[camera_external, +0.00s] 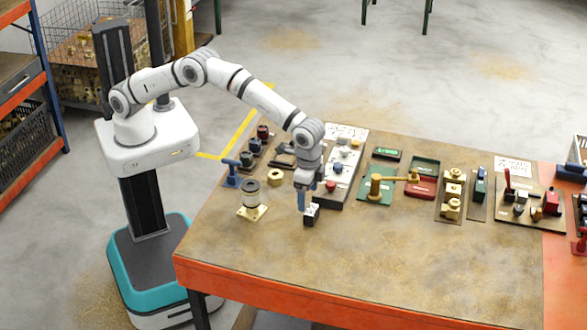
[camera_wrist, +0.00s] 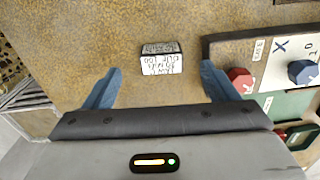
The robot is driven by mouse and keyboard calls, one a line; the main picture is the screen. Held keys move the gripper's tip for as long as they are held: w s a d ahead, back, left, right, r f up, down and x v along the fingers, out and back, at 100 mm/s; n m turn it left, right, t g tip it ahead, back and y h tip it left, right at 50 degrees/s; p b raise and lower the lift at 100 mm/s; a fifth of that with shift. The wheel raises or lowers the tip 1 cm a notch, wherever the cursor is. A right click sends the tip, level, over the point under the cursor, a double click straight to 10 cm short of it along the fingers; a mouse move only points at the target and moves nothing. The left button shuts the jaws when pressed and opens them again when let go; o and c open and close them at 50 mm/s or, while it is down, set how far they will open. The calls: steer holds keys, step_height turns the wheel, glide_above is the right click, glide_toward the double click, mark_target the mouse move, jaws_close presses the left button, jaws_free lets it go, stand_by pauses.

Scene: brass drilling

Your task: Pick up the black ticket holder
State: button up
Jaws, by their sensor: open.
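The black ticket holder (camera_external: 311,215) stands on the workbench below my gripper, with a white card in it. In the wrist view the holder (camera_wrist: 161,58) shows its white card with handwritten black text, upside down in the picture. It lies between the lines of the two blue fingers, roughly centred, with a gap on each side. My gripper (camera_external: 306,201) points down over it, open and empty; its fingers also show in the wrist view (camera_wrist: 161,72). I cannot tell the exact height of the fingertips above the bench.
A control panel (camera_wrist: 260,78) with red and blue knobs is close to the right finger in the wrist view. The front of the workbench (camera_external: 400,265) is clear.

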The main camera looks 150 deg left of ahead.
mark_target(309, 209)
step_height(309, 209, down, 8)
steer(key=shift+w+a+r+p, duration=0.1)
steer(key=shift+a+r+p, duration=0.1)
steer(key=shift+p, duration=1)
steer(key=shift+c, duration=0.4)
steer(key=c, duration=1)
